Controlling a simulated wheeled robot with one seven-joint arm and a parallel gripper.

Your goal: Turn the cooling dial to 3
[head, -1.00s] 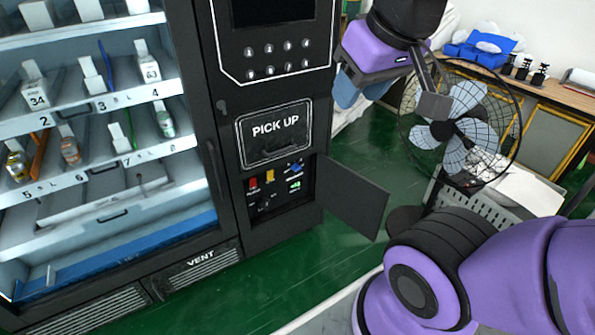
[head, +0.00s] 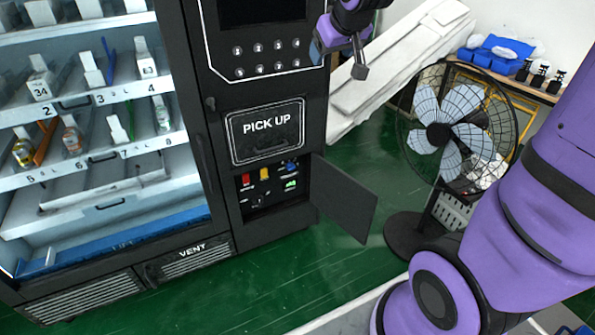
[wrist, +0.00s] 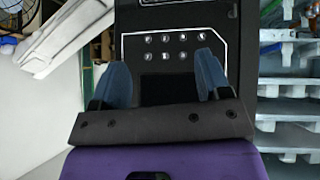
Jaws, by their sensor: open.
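The control panel (head: 270,186) of the vending machine is exposed in the lower compartment, below the PICK UP flap. It has a red switch (head: 246,179), a yellow switch (head: 265,174), a blue knob (head: 289,166), a green lit part (head: 291,185) and a small dark knob (head: 257,201). The labels are too small to read, so I cannot tell which knob is the cooling dial. My gripper (wrist: 162,66) is open and empty, its blue fingers apart in front of the machine's button area.
The open compartment door (head: 343,200) sticks out to the right of the panel. A standing fan (head: 445,130) is farther right. The PICK UP flap (head: 266,132) is closed. Glass-fronted shelves (head: 95,110) with bottles stand left. Green floor (head: 270,275) is clear before the machine.

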